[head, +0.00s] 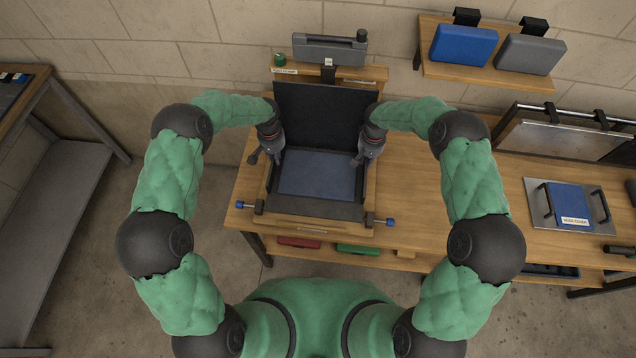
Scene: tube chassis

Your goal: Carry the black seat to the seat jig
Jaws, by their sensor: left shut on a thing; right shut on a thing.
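The black seat (320,115) is in the middle of the head view, with a tall dark back standing up and a blue-grey panel (318,174) in front of it. My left gripper (266,156) is shut at its left side and my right gripper (364,158) is shut at its right side. The seat is over the seat jig (330,233), a wooden base with a blue-ended clamp at each front corner. I cannot tell whether the seat touches the jig, and the fingertip contacts are small and partly hidden.
A grey device (330,50) stands behind the jig. A wooden shelf (490,72) at the upper right carries a blue cushion (463,46) and a grey cushion (529,54).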

